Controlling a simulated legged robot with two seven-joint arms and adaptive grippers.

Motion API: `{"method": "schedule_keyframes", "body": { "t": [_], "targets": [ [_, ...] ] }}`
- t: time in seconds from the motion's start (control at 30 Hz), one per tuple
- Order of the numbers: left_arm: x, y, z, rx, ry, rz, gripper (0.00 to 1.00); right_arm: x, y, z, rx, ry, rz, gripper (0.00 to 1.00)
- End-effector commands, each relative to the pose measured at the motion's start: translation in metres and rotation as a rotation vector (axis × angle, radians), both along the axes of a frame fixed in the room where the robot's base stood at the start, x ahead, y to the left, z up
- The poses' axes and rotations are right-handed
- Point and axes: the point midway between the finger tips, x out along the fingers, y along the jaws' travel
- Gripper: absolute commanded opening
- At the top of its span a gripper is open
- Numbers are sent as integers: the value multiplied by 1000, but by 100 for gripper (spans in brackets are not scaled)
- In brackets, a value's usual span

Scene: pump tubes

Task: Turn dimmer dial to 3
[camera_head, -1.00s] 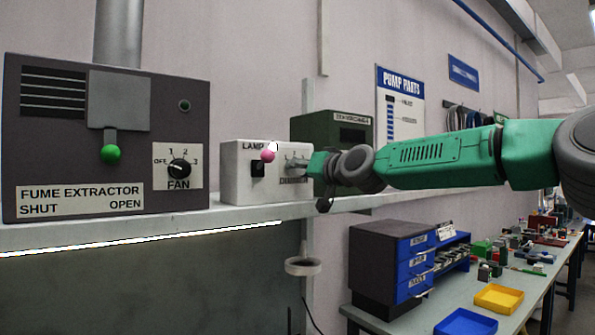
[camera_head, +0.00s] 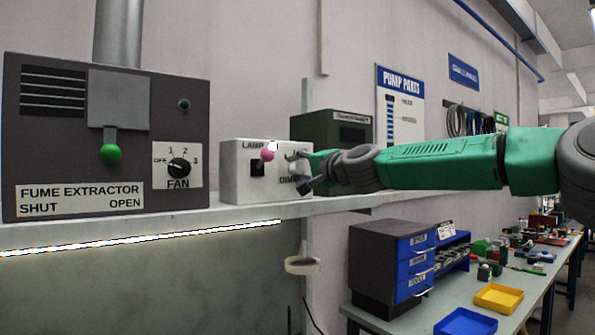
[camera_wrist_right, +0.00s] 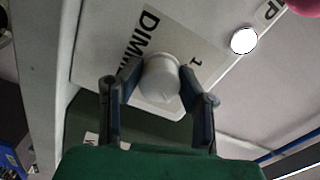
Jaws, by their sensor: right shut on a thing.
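The white lamp box (camera_head: 238,188) sits on the shelf, with a pink-knobbed lamp lever (camera_head: 267,155) on its front and the dimmer dial at its right end. My right gripper (camera_head: 300,171) is at that end and mostly covers the dial in the head view. In the right wrist view the round white dimmer dial (camera_wrist_right: 160,78) is between the two fingers of my right gripper (camera_wrist_right: 159,92), which is shut on it. The dimmer label (camera_wrist_right: 140,45) is partly covered; a "1" shows, but the pointer and setting cannot be read. My left gripper is not in view.
The fume extractor (camera_head: 60,140) with its fan dial (camera_head: 178,168) stands left on the shelf (camera_head: 150,224). A green box (camera_head: 318,128) stands behind the lamp box.

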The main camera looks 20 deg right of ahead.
Motion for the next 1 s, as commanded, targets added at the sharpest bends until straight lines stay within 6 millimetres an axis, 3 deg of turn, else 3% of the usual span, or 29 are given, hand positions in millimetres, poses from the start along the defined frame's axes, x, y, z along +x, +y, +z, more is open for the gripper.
{"method": "schedule_keyframes", "body": {
  "t": [0.03, 0.77, 0.8, 0.83, 0.87, 1.0],
  "targets": [
    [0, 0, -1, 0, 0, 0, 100, 1, 2, -10, 16, 24, 7, 2],
    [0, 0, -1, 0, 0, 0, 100, 1, 2, -11, 98, 54, 5, 2],
    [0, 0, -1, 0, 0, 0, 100, 1, 2, -11, 98, 54, 5, 34],
    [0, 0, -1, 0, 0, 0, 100, 1, 2, -11, 98, 54, 5, 45],
    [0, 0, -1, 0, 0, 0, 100, 1, 2, -10, 98, 53, 6, 51],
    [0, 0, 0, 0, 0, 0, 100, 1, 1, -7, 99, 47, 3, 51]
  ]
}}
